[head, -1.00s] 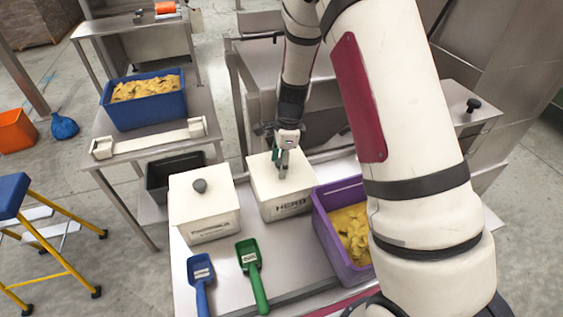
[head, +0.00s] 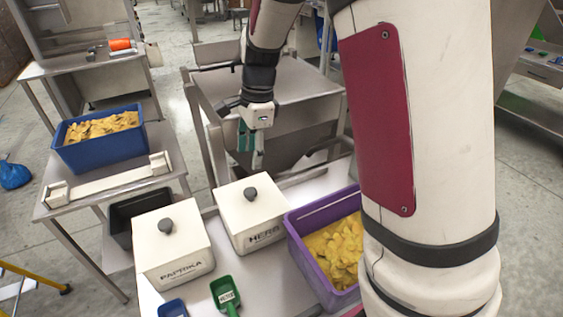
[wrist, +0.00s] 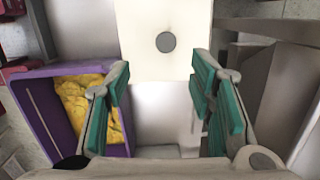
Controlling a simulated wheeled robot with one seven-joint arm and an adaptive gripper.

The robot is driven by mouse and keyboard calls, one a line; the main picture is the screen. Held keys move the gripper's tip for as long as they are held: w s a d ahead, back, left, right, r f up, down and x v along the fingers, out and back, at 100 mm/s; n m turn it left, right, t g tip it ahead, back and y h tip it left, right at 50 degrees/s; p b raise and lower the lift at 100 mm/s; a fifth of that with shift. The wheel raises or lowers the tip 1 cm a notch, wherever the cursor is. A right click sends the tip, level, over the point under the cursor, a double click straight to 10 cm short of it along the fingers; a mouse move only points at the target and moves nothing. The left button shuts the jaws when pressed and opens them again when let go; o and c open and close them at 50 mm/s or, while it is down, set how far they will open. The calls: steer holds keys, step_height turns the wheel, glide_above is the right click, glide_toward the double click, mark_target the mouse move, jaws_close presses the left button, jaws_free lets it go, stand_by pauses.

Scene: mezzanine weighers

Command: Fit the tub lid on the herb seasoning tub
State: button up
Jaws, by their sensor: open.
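The herb seasoning tub (head: 262,241) is a white box labelled HERB, standing on the steel table. The white tub lid (head: 233,208) with a dark round knob sits on top of it and looks level; I cannot tell whether it is fully seated. In the wrist view the lid (wrist: 146,58) shows at the top centre, beyond the fingertips. My gripper (head: 250,155) is raised behind the tub, apart from the lid. In the wrist view my gripper (wrist: 158,95) has its teal-padded fingers spread wide with nothing between them.
A lidded white paprika tub (head: 180,268) stands left of the herb tub. A purple crate (head: 303,253) of yellow crisps stands close on its right. Green (head: 225,292) and blue (head: 173,308) scoops lie in front. A blue crate (head: 75,154) and a dark bin (head: 122,228) are further left.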

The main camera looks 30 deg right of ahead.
steer(key=s+a+r+n+t, duration=0.1)
steer(key=s+r+n+t, duration=0.1)
steer(key=s+r+n, duration=0.85)
steer(key=s+r+n+t+h, duration=0.1)
steer(key=s+r+n, duration=0.3)
steer(key=s+n, duration=0.4)
steer(key=s+t, duration=0.1)
steer(key=s, duration=0.4)
steer(key=shift+s+t, duration=0.4)
